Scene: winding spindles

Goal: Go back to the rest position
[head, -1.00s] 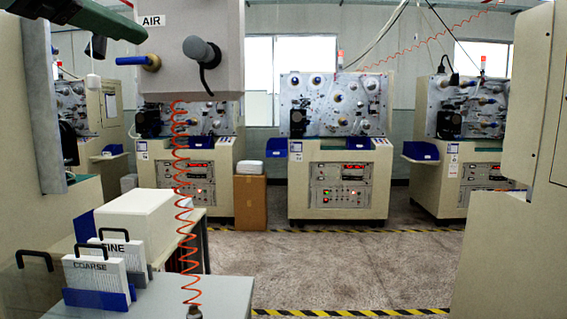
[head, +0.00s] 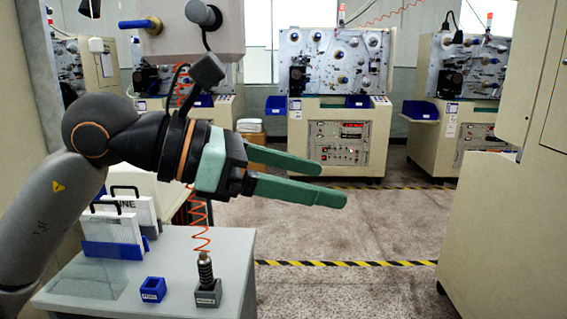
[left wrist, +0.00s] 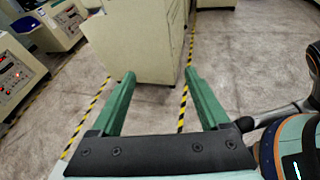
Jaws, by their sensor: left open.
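My left gripper (head: 333,184) reaches in from the left in the head view, its two green fingers pointing right. It is open and empty, in the air above and to the right of the small grey table. In the left wrist view the gripper's fingers (left wrist: 160,82) stand apart with only floor and a cream cabinet (left wrist: 140,40) beyond them. My right gripper is not in view in the head view.
The grey table (head: 105,285) holds a blue rack (head: 112,248) with white cards, a small blue block (head: 152,290) and a grey holder (head: 208,294) with a dark fitting on a red coiled hose. Winding machines (head: 345,140) stand behind. A cream cabinet (head: 490,235) is at right; the floor between is clear.

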